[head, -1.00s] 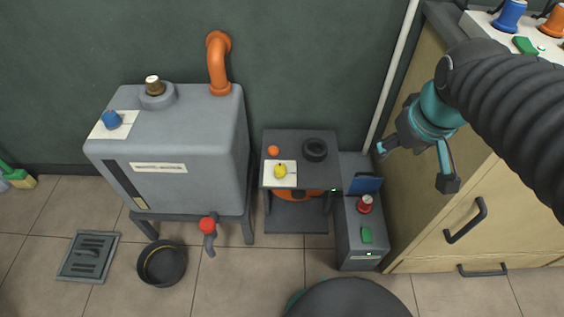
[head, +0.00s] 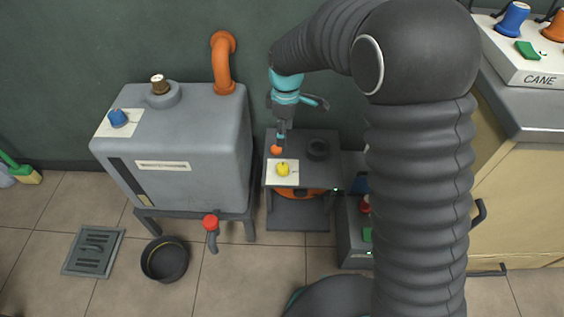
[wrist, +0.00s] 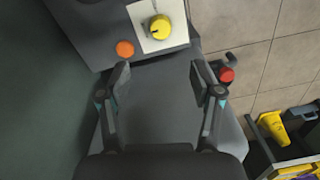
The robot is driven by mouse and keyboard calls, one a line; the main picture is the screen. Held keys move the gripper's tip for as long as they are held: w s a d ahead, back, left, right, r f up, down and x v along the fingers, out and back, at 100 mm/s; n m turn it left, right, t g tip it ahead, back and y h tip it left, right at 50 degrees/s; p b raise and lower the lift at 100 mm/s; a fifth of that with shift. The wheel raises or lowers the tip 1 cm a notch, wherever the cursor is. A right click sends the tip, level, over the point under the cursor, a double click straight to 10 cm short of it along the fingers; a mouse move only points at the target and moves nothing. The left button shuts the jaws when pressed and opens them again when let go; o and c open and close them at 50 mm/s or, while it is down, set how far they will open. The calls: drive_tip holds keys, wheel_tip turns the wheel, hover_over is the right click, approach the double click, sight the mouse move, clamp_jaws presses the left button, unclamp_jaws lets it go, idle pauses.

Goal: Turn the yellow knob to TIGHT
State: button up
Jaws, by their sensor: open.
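The yellow knob (head: 283,170) sits on a white plate (head: 273,179) on top of a low dark grey stand. It also shows near the top of the wrist view (wrist: 160,27), uncovered. Any lettering on the plate is too small to read, so its setting cannot be told. My gripper (head: 302,126) is above the back of the stand, on the wall side of the knob. In the wrist view my gripper (wrist: 162,79) has its two fingers wide apart with nothing between them. The knob lies beyond the fingertips, and nothing touches it.
A large grey tank (head: 190,130) with a red tap (head: 211,222) stands to the left. A tan cabinet (head: 510,220) stands right. The green wall (head: 180,40) is close behind.

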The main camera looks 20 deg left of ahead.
sight(282, 166)
drive_tip(key=f, duration=1.4)
drive_tip(key=shift+s+a+f, duration=0.25)
drive_tip(key=shift+a, duration=0.05)
drive_tip(key=shift+c, duration=0.2)
drive_tip(key=c, duration=1.1)
